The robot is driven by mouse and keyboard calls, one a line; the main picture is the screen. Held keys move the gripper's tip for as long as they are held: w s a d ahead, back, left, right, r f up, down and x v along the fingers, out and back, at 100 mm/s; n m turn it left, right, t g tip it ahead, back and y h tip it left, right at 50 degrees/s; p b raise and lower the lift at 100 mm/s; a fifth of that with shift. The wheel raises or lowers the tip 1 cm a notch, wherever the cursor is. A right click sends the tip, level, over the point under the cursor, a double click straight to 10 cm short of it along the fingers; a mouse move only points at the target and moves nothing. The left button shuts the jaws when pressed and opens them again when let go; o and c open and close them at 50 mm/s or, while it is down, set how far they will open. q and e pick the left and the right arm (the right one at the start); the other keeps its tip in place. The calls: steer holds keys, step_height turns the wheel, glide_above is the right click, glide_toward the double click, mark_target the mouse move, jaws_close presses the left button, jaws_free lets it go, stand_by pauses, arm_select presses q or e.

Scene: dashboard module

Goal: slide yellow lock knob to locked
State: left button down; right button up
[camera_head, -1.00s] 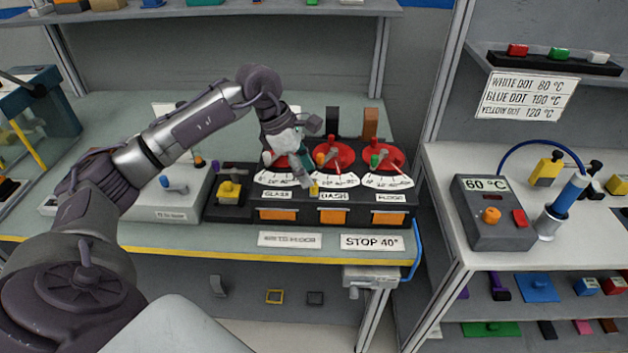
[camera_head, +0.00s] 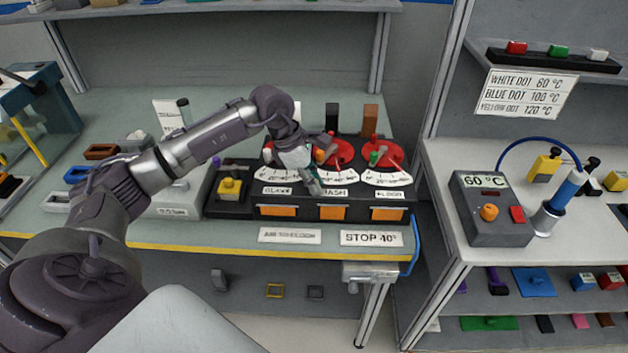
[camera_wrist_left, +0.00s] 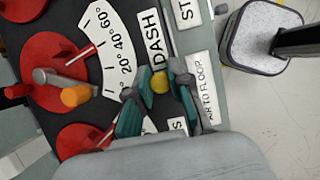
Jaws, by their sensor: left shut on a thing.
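A small yellow knob (camera_wrist_left: 160,83) sits beside the DASH label (camera_wrist_left: 151,40) on the black dashboard panel (camera_head: 236,205). My left gripper (camera_head: 313,189) reaches down onto the panel between the GLASS and DASH dials. In the left wrist view its two teal-padded fingers (camera_wrist_left: 159,93) stand on both sides of the yellow knob and are shut on it. The gripper hides this knob in the head view. The knob's lock markings cannot be read. My right gripper is not in view.
Red dials, including the right one (camera_head: 383,154), stand close around the fingers. An orange knob (camera_wrist_left: 75,96) is near them. Orange flaps (camera_head: 333,213) line the panel front. A larger yellow block (camera_head: 230,188) sits at the panel's left.

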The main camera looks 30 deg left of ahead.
mark_target(301, 191)
arm_select(q)
steer(key=s+a+b, duration=0.1)
steer(key=a, duration=0.1)
steer(key=s+a+b, duration=0.1)
steer(key=shift+s+a+f, duration=0.1)
steer(key=shift+a, duration=0.25)
steer(key=c, duration=1.5)
jaws_free()
steer(key=o, duration=0.4)
steer(key=shift+s+a, duration=0.1)
steer(key=shift+a, duration=0.05)
steer(key=shift+o, duration=0.2)
